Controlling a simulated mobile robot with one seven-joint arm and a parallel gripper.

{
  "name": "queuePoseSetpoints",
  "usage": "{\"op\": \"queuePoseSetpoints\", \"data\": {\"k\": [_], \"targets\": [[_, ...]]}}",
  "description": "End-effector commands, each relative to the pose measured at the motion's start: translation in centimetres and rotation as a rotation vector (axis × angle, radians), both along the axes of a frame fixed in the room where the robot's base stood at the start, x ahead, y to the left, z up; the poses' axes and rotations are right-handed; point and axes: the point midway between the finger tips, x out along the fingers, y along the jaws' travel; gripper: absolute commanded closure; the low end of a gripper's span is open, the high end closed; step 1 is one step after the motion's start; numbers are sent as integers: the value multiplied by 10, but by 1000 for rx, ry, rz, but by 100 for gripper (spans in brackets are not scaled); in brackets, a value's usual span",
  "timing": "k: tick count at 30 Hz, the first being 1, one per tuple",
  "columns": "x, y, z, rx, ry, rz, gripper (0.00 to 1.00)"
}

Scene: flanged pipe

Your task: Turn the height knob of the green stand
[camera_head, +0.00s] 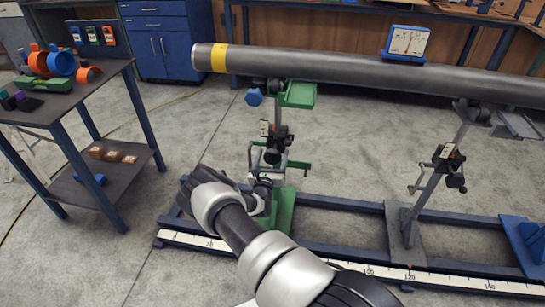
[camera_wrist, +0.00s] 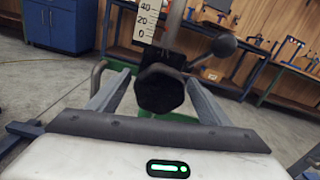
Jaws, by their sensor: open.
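The green stand (camera_head: 284,208) rises from the rail base under the left end of the grey pipe. In the wrist view a dark faceted knob (camera_wrist: 160,92) sits below a white height scale (camera_wrist: 146,20) marked 0, 20 and 40. My gripper (camera_wrist: 157,88) is open, with one finger on each side of this knob. I cannot tell whether either finger touches it. In the head view my gripper (camera_head: 262,188) is at the lower part of the stand, and my arm partly hides it and the knob.
A ball-ended lever (camera_wrist: 222,45) juts out right of the knob. The grey pipe (camera_head: 340,66) with a yellow band spans above. A second, grey stand (camera_head: 407,225) is to the right. A dark table (camera_head: 50,108) stands left, with clear floor between.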

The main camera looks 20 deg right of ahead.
Motion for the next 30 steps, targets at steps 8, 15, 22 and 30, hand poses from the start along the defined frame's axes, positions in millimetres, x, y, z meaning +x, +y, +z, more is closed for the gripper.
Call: {"op": "queuePoseSetpoints", "data": {"k": [8, 15, 22, 30], "targets": [[0, 0, 0, 0, 0, 0, 63], [-1, 0, 0, 10, -7, -1, 69], [-1, 0, 1, 79, -53, -1, 69], [-1, -1, 1, 257, -172, -1, 69]]}}
